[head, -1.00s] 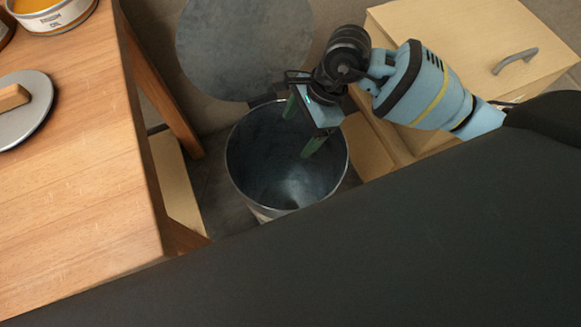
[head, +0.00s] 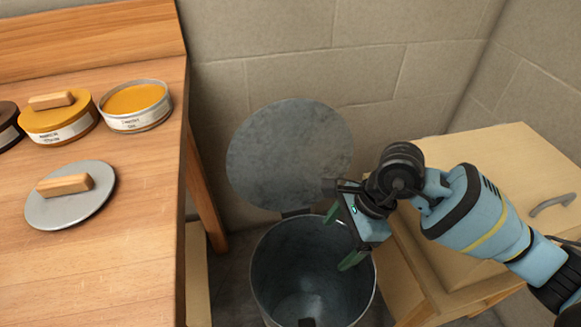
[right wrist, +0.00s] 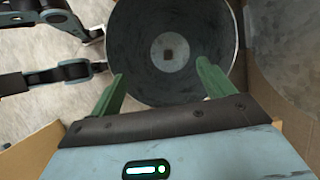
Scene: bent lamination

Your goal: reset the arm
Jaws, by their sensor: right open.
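My right gripper (head: 341,238) has green fingers and is open and empty. It is above the right side of a round grey metal bin (head: 270,262). The bin's round lid (head: 290,155) stands raised behind it. In the right wrist view, my right gripper (right wrist: 160,72) has its fingers spread apart in front of the dark round bin (right wrist: 140,55). A small brown square patch shows in the middle of its paler bottom. My left gripper is not in view.
A wooden table (head: 110,260) on the left holds an open tin with orange contents (head: 135,104), a lidded orange tin (head: 57,118) and a loose grey lid with a wooden handle (head: 70,205). A pale wooden cabinet (head: 510,170) stands close on the right. Block walls are behind.

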